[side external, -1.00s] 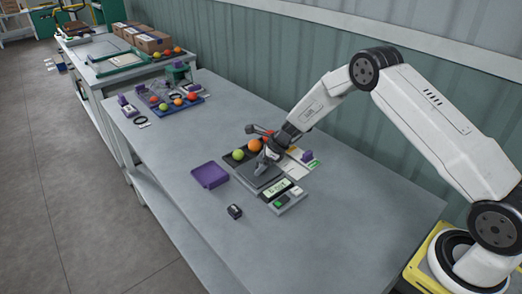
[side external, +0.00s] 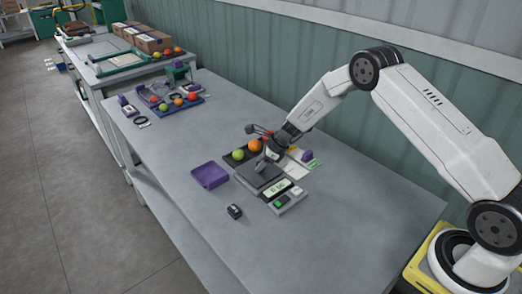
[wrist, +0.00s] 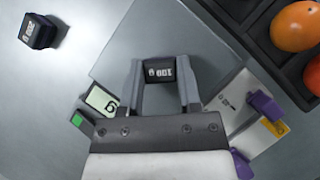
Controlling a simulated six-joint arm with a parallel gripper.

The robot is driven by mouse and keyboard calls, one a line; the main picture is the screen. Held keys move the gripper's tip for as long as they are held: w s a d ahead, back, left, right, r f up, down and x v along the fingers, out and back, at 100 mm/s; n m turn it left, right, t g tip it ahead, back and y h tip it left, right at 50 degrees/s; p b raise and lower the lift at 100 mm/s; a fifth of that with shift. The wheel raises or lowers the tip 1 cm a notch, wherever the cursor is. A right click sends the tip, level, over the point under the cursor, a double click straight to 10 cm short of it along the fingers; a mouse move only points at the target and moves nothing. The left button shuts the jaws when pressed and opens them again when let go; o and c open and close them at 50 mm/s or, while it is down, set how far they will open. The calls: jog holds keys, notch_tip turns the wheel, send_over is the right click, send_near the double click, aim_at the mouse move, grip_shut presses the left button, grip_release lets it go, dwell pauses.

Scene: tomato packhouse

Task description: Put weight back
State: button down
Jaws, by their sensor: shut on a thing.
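My gripper (side external: 262,165) is over the scale plate. In the wrist view it is shut on a small black weight (wrist: 159,72) marked 100 g, one finger on each side. The scale (side external: 292,203) has a dark grey square plate, a lit display, a green button and a white button. I cannot tell how large the gap is between the held weight and the plate. A second black weight (side external: 234,211) stands on the table in front of the scale; it also shows at the upper left of the wrist view (wrist: 39,31).
A purple tray (side external: 210,176) lies empty left of the scale. A dark crate (side external: 232,161) with tomatoes is close behind the gripper. Cards and a purple item (side external: 307,156) lie right of it. Another tomato tray is further back. The table's front right is clear.

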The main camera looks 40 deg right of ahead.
jog(key=shift+r, duration=0.8)
jog(key=s+r, duration=1.1)
jog(key=s, duration=0.3)
jog(key=shift+a+r, duration=0.2)
jog(key=shift+w+a, duration=0.1)
jog(key=shift+a, duration=0.05)
jog(key=w+a+f, duration=0.2)
jog(key=a+f, duration=0.2)
jog(key=a, duration=0.8)
jog(key=w+a+f, duration=0.1)
jog(key=w+f, duration=0.1)
jog(key=w, duration=0.2)
jog(key=w+f, duration=0.3)
jog(key=w, duration=0.1)
jog(key=w+a+f, duration=0.1)
jog(key=w+f, duration=0.2)
jog(key=w, duration=0.1)
jog(key=shift+a+f, duration=0.2)
jog(key=shift+a, duration=0.1)
jog(key=shift+w+f, duration=0.4)
jog(key=shift+f, duration=0.05)
